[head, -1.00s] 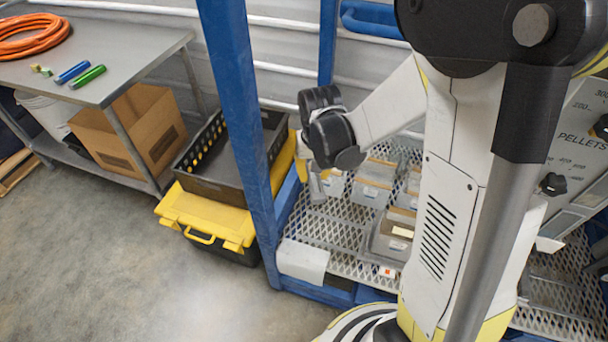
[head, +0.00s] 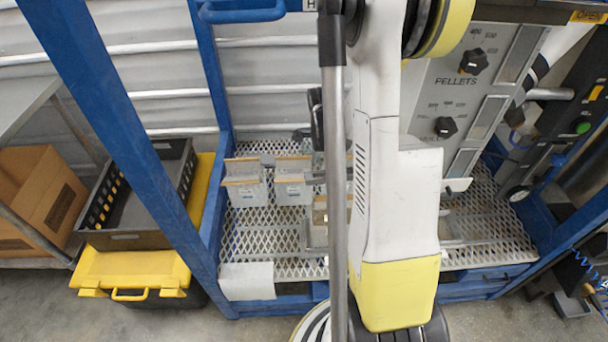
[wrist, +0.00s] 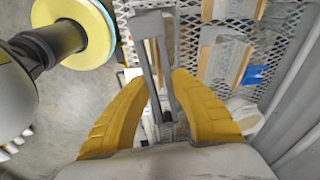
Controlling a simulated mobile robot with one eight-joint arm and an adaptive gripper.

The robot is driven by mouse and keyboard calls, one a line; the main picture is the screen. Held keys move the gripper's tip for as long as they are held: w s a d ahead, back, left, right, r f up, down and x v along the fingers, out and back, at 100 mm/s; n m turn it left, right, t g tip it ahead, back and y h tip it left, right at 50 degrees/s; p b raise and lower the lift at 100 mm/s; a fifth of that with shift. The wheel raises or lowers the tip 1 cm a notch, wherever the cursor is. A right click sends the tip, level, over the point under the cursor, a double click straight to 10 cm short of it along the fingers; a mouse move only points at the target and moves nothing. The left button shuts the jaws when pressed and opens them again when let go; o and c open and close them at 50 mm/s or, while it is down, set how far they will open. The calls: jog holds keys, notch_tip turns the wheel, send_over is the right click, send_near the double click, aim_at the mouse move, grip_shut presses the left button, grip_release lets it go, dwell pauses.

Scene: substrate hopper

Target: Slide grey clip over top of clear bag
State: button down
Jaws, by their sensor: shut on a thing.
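My gripper (wrist: 160,88) shows in the wrist view with its two yellow fingers closed in on a long grey clip (wrist: 152,28). The clip points away from my gripper, above the mesh shelf. In the head view my own arm and column hide the gripper and clip. I cannot make out a clear bag for certain in either view.
Grey-white bins with tan top edges (head: 245,190) stand on the mesh shelf (head: 262,235). A blue post (head: 125,125) rises left of them. A pellet control panel (head: 460,95) is at the right. A black crate (head: 120,240) sits on a yellow-lidded box (head: 130,272).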

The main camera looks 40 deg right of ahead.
aim_at(336, 197)
jog(key=shift+m, duration=0.6)
jog(key=f+b, duration=0.2)
jog(key=f, duration=0.1)
jog(key=f+b, duration=0.3)
jog(key=s+d+f+b, duration=0.1)
jog(key=f+b, duration=0.1)
jog(key=f, duration=0.1)
jog(key=shift+f, duration=0.35)
jog(key=c, duration=0.5)
grip_release()
jog(key=shift+r, duration=0.15)
jog(key=shift+r+p, duration=2.25)
jog(key=shift+r, duration=1.15)
